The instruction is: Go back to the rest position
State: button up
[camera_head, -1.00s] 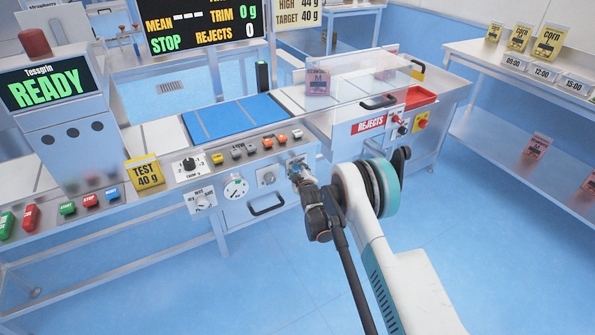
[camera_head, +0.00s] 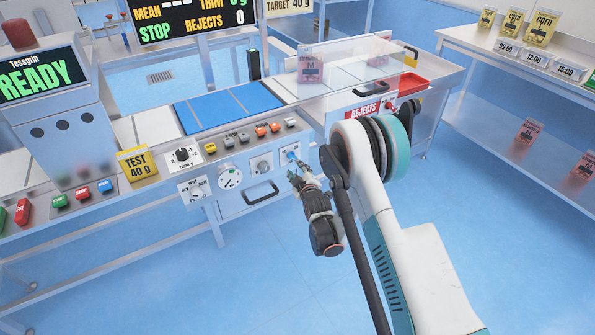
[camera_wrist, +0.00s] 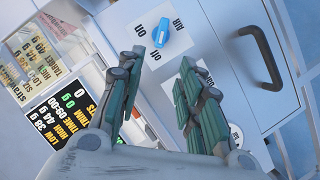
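My gripper (camera_head: 297,177) is in front of the machine's front panel, pointing at it. In the wrist view my gripper (camera_wrist: 163,60) has its two green fingers apart, with nothing between them. A blue air knob (camera_wrist: 159,36) on a white plate marked AIR, ON and OFF lies beyond the fingertips, apart from them. The same blue knob (camera_head: 292,156) shows in the head view just above the gripper tips. My arm's white and teal links reach in from the lower right.
The machine bench carries a blue belt (camera_head: 228,105), a row of buttons and a black drawer handle (camera_head: 262,196). A red rejects bin (camera_head: 410,84) is at its right end. A shelf table (camera_head: 470,38) with corn pouches stands at the right. Blue floor is open in front.

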jog(key=s+d+r+m+g+h, duration=0.15)
jog(key=s+d+r, duration=0.3)
jog(key=r, duration=0.45)
jog(key=s+d+r+m+g, duration=0.1)
jog(key=s+d+r+m, duration=0.3)
jog(key=r, duration=0.6)
jog(key=s+d+r+m+g+h, duration=0.1)
jog(key=s+d+r, duration=0.1)
jog(key=d+r, duration=0.55)
jog(key=s+d+r+m+g+h, duration=0.1)
jog(key=s+d+r, duration=0.1)
jog(key=s+r, duration=0.35)
jog(key=s+d+r+m, duration=0.2)
jog(key=s, duration=0.7)
jog(key=s+d+f+m+g, duration=0.1)
jog(key=s+d+m, duration=0.1)
jog(key=s, duration=0.8)
jog(key=s+d+f+m+g+h, duration=0.1)
jog(key=s+d, duration=0.2)
jog(key=s, duration=0.7)
jog(key=shift+f+m+g, duration=0.35)
